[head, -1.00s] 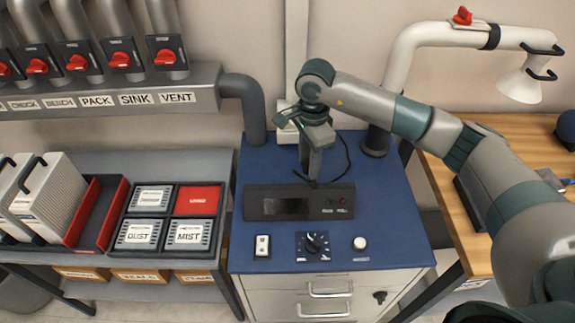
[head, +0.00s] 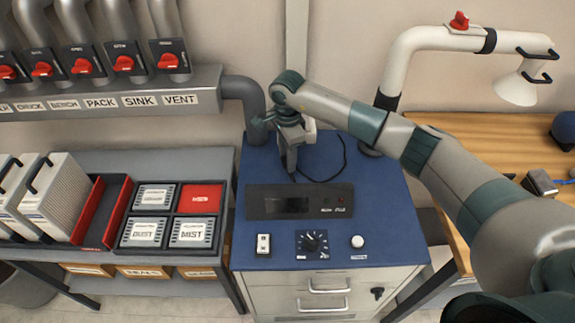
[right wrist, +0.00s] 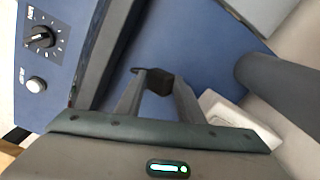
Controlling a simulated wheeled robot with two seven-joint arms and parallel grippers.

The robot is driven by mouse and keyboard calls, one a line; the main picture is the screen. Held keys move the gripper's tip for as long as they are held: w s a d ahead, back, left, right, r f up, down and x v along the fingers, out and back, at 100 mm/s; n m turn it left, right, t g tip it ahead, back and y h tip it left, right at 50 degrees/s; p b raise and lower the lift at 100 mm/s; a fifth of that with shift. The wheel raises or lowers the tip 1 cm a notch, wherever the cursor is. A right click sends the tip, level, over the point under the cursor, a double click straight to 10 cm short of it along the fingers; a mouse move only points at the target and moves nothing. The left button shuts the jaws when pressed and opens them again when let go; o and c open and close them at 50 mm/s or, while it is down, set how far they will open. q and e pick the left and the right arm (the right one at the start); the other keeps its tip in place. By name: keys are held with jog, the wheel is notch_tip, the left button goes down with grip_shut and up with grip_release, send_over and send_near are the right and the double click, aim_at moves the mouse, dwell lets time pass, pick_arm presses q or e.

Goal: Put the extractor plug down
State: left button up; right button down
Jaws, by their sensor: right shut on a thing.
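My right gripper (head: 291,168) is over the back left part of the blue cabinet top, fingers pointing down, behind the black control panel. In the right wrist view, its fingers (right wrist: 160,92) are closed around a small black block, the extractor plug (right wrist: 158,82). In the head view the plug is hidden by the gripper or too small to make out. A thin black cord (head: 338,172) loops on the cabinet top to the right of the gripper. Whether the plug touches the top is unclear. My left gripper is out of view.
The black panel (head: 300,202) is in front of the gripper, with a switch, dial (head: 311,242) and white button nearer. A white box (right wrist: 235,115) is behind it. A grey duct (head: 245,95) stands left. The blue top (head: 378,195) is clear at right.

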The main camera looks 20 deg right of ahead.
aim_at(288, 177)
jog(key=shift+f+p, duration=0.45)
jog(key=shift+f, duration=0.1)
notch_tip(288, 177, down, 2)
jog(key=shift+s+p, duration=0.1)
jog(key=shift+p, duration=0.45)
jog(key=shift+f, duration=0.45)
jog(key=shift+f, duration=0.1)
jog(key=shift+f+b, duration=0.25)
jog(key=shift+b, duration=0.2)
jog(key=shift+f+b, duration=0.3)
jog(key=shift+b, duration=0.05)
jog(key=c, duration=1.2)
grip_release()
jog(key=shift+f, duration=0.1)
